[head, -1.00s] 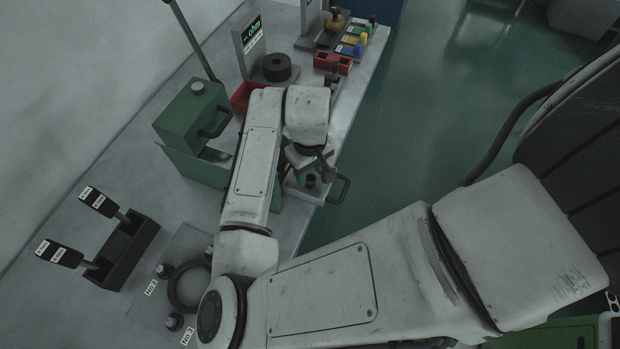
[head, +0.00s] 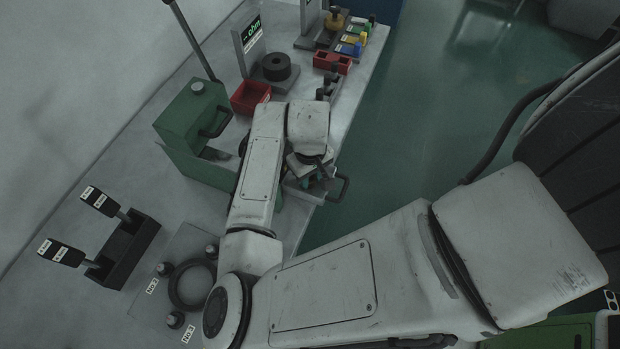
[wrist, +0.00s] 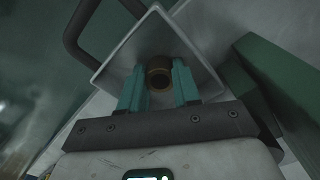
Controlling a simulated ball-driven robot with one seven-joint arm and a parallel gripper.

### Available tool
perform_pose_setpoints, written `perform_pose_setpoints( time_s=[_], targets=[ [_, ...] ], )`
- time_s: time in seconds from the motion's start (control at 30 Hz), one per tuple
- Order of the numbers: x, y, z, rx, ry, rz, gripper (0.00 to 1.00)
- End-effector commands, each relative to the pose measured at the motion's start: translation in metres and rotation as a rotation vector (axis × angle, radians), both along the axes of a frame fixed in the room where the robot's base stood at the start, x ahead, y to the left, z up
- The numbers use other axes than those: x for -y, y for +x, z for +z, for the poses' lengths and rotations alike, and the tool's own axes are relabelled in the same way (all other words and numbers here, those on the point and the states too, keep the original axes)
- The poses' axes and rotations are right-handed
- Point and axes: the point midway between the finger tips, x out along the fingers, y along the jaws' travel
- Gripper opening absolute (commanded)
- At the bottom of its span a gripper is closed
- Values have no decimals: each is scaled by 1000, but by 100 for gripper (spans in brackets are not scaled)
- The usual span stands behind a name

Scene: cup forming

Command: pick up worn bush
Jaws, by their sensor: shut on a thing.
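The worn bush (wrist: 159,76) is a small brown ring with a dark bore. In the wrist view it sits between the two green fingers of my gripper (wrist: 159,88), which are shut on it. Behind it is a grey, square-rimmed tray (wrist: 116,73) with a dark handle. In the head view my gripper (head: 308,181) is over this tray near the bench's front edge. The bush is hidden there by my own arm.
A green box with a dark handle (head: 192,112) stands left of my arm. A red bin (head: 250,97) and a black round part on a stand (head: 277,66) lie beyond it. A plate with a dark ring (head: 193,287) and a black rack (head: 124,250) are at the near left.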

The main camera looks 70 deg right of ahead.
Motion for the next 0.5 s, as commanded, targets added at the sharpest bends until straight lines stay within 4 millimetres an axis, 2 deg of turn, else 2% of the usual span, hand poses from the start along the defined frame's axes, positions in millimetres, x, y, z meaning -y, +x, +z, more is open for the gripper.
perform_pose_setpoints(
  time_s=[0.33,0.5],
  targets=[
    [0,0,5,0,-1,0,2],
    [1,0,23,2,-3,-1,2]
  ],
)
